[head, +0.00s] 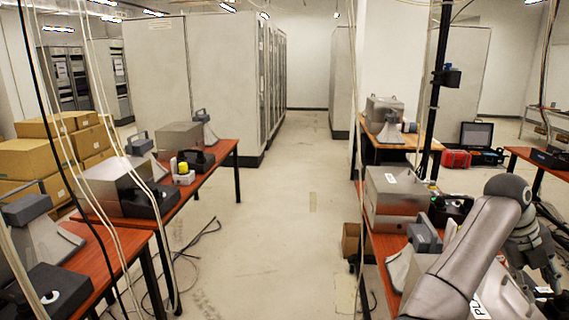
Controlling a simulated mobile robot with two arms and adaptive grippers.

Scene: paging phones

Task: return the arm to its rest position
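My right arm (468,250) comes in from the lower right corner. It rises to a bent elbow and folds back down at the right edge. My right gripper (545,282) shows small and dark below the wrist, close to the right edge. Its fingers are partly hidden and too unclear to tell whether they are open or shut. I see no object in it. My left arm and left gripper are not in view.
A right-hand table (378,246) with metal boxes (396,193) is close to my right arm. Left tables (208,158) hold grey phone-like devices (40,235). Hanging cables cross the left side. The middle aisle floor (270,230) is mostly clear.

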